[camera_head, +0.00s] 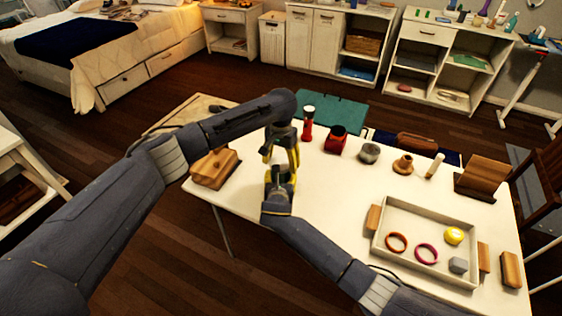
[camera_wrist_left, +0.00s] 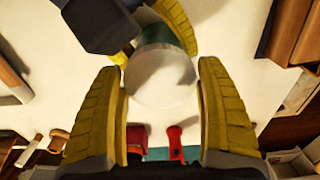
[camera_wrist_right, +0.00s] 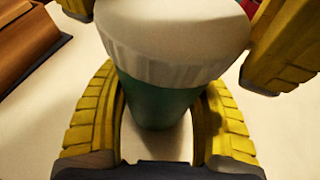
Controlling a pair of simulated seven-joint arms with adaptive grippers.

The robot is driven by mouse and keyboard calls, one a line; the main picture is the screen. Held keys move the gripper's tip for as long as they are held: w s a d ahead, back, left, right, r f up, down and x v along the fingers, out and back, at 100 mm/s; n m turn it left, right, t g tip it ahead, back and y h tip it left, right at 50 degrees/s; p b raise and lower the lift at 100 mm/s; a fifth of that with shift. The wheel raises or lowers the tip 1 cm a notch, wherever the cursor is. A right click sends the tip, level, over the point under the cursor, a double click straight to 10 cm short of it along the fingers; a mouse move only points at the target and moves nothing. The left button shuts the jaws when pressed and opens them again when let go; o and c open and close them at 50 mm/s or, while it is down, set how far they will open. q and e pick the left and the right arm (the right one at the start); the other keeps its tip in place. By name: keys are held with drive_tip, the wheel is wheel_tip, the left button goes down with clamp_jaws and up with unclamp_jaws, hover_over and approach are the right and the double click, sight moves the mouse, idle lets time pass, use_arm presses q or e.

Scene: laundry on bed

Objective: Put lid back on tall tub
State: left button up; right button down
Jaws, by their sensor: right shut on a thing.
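The tall green tub (camera_wrist_right: 155,105) stands upright between my grippers, with the white ridged lid (camera_wrist_right: 170,35) over its top. The lid appears seated and level. My right gripper (camera_head: 281,181) is shut around the tub's green side, below the lid. My left gripper (camera_head: 279,152) points down from above, its fingers open on either side of the lid (camera_wrist_left: 162,77). They appear apart from the lid, with nothing held. In the head view the tub and lid are mostly hidden by my grippers.
A wooden box (camera_head: 215,168) stands left of my grippers. A shallow tray (camera_head: 376,245) with rings is at right. The table (camera_head: 335,195) is clear between.

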use_arm(q)
drive_tip(key=c, duration=0.9)
drive_tip(key=m, duration=0.6)
drive_tip(key=shift+m, duration=0.4)
drive_tip(key=o, duration=1.3)
drive_tip(key=shift+r, duration=2.25)
drive_tip(key=shift+o, duration=0.2)
